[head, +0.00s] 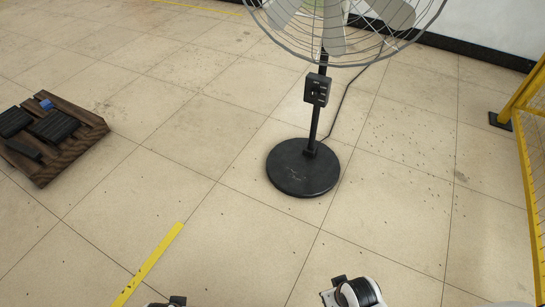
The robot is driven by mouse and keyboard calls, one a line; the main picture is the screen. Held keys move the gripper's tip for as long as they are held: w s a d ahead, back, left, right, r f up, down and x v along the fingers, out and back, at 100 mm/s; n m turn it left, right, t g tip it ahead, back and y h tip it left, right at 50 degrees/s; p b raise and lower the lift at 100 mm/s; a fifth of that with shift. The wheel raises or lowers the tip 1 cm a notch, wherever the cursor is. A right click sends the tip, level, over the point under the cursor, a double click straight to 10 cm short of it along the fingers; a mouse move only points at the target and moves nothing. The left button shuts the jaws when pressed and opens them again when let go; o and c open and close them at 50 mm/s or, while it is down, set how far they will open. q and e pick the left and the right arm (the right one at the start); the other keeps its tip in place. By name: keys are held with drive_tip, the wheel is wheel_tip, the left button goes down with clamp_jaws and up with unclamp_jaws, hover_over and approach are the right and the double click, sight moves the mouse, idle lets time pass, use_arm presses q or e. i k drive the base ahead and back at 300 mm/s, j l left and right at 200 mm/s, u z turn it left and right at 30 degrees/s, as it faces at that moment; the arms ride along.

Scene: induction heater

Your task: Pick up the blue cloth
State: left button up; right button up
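A small blue item (46,104) lies at the far edge of a brown wooden pallet (70,148) on the floor at the left of the head view. It is too small here to tell whether it is cloth. No other blue thing that could be the cloth shows. Only small white and black parts of my arms show at the bottom edge, far from the pallet. I cannot make out fingers of either gripper.
Several black blocks (54,126) lie on the pallet. A large fan with a round black base (303,167) stands near the middle, its cable running back. A yellow barrier (528,150) is at the right. Tiled floor between pallet and fan is clear, with a yellow line (150,262).

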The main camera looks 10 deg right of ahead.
sight(46, 104)
drive_tip(key=u, duration=1.3)
